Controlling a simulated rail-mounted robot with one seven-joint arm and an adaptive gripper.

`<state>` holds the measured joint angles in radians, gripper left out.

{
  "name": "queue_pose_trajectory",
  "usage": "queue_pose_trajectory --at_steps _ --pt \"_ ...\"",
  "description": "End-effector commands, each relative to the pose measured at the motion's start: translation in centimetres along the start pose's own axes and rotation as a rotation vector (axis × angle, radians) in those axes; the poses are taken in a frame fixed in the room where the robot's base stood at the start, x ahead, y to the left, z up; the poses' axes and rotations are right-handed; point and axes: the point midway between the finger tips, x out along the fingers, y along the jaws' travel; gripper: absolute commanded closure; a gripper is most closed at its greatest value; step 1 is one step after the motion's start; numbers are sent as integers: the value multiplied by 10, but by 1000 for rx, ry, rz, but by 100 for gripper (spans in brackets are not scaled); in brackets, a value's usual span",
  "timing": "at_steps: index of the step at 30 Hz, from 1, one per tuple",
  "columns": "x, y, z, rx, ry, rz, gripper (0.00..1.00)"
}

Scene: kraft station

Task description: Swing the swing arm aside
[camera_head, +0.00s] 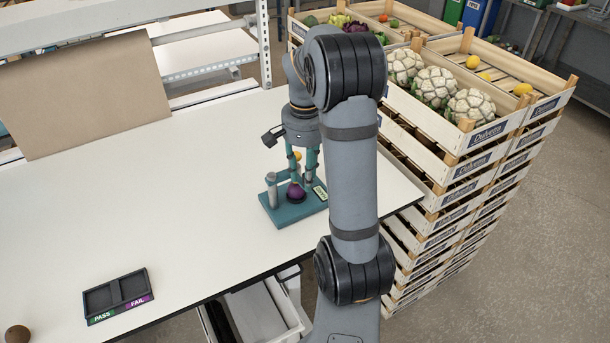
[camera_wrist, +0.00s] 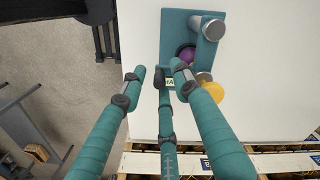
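The teal fixture (camera_head: 287,212) stands on the white table under my gripper. It has a grey upright post (camera_head: 271,190) and a round purple piece (camera_head: 296,194) on its base. In the wrist view, the fixture's teal plate (camera_wrist: 181,30) lies beyond my fingertips, with the post (camera_wrist: 213,28) at its far right. A yellow knob (camera_wrist: 209,92) shows beside my right finger; I cannot tell if it belongs to the swing arm, which is largely hidden. My gripper (camera_wrist: 157,68) has teal fingers spread apart, with nothing seen held between them. I cannot tell whether a finger touches the fixture.
Stacked wooden crates (camera_head: 478,160) with cauliflowers stand close to the table's right end. A black PASS/FAIL tray (camera_head: 118,292) lies at the front left, near a brown round object (camera_head: 17,335). A brown board (camera_head: 80,95) stands at the back. The table's middle is clear.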

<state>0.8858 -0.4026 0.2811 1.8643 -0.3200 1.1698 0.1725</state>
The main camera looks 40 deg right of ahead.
Motion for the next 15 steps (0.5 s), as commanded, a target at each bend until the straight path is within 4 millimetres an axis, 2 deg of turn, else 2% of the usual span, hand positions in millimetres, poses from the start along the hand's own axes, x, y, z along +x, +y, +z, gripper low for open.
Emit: queue_pose_trajectory --at_steps 10,15 --pt "5 0 0 0 1 -1 69" --pt "5 0 0 0 1 -1 79"
